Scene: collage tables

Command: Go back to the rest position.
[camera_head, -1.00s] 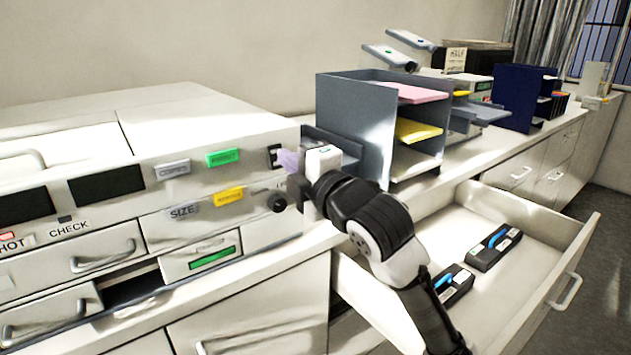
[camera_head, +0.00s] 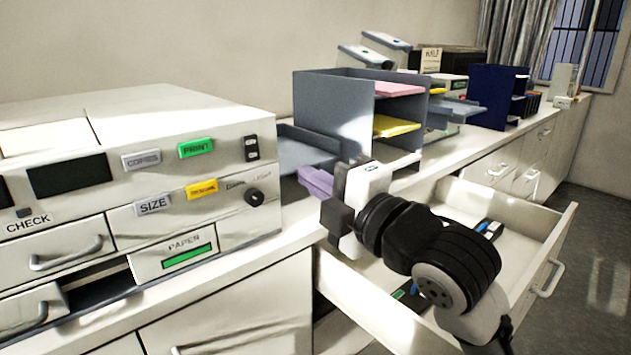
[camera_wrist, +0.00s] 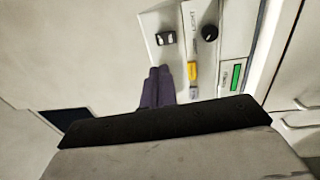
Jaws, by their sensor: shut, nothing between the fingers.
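My gripper (camera_head: 316,181) is in front of the right end of the white copier (camera_head: 215,225), above the counter edge. Its purple fingers are together with nothing between them, and they point left toward the copier but stand apart from it in the head view. In the wrist view the closed fingers (camera_wrist: 157,88) show beside the copier's panel (camera_wrist: 192,45), with its rocker switch, black knob and yellow button. My arm reaches in from the lower right, over the open drawer (camera_head: 375,300).
The grey paper tray rack (camera_head: 335,108) with pink and yellow paper stands on the counter behind my gripper. The drawer sticks out below, with dark cartridges (camera_head: 488,230) in it, partly hidden by my arm. A navy file rack (camera_head: 497,97) stands farther back.

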